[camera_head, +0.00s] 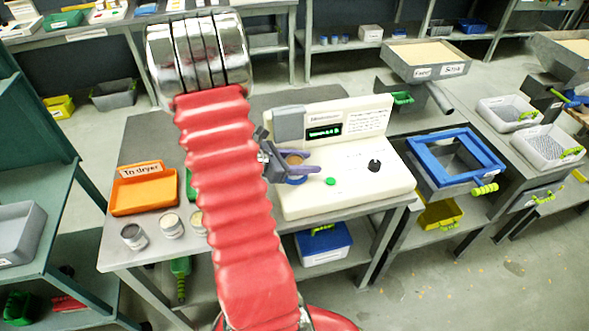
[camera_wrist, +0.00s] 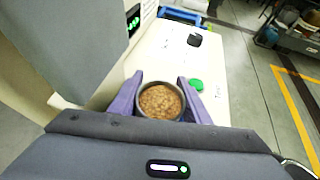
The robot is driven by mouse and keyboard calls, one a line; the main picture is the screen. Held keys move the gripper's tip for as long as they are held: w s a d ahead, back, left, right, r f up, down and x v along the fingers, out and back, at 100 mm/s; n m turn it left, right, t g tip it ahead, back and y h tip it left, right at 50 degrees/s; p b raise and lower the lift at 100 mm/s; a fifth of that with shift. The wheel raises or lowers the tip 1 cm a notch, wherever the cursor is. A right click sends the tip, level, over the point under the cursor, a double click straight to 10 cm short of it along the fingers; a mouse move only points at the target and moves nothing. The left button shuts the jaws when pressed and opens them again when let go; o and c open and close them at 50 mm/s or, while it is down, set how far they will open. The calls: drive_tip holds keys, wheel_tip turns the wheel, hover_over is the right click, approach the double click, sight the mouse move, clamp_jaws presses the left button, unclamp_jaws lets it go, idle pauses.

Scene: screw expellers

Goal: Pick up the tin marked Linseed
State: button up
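A round tin (camera_wrist: 160,101) with a dark rim and brown, grainy contents is between the purple fingers of my gripper (camera_wrist: 161,88). The fingers sit flush against its two sides. In the head view this tin (camera_head: 293,159) and my gripper (camera_head: 310,172) are at the left part of a cream machine, under its grey head. I cannot tell if the tin rests on the machine. Three more tins stand on the grey bench: a left one (camera_head: 133,236), a middle one (camera_head: 171,225) and a right one (camera_head: 197,222), partly behind my arm. No tin's label is readable.
The cream machine (camera_head: 345,185) has a green display, a green button and a black knob. An orange tray (camera_head: 145,192) marked "Tn dryer" lies on the bench (camera_head: 115,258) at the left. Green shelving (camera_head: 40,130) stands far left.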

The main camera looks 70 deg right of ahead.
drive_tip(key=c, duration=0.6)
drive_tip(key=shift+r, duration=0.8)
drive_tip(key=shift+w+a, duration=2)
drive_tip(key=shift+w, duration=0.25)
drive_tip(key=shift+w+a, duration=2.05)
drive_tip(key=shift+w, duration=0.15)
drive_tip(key=shift+w+a, duration=2)
drive_tip(key=shift+w, duration=0.25)
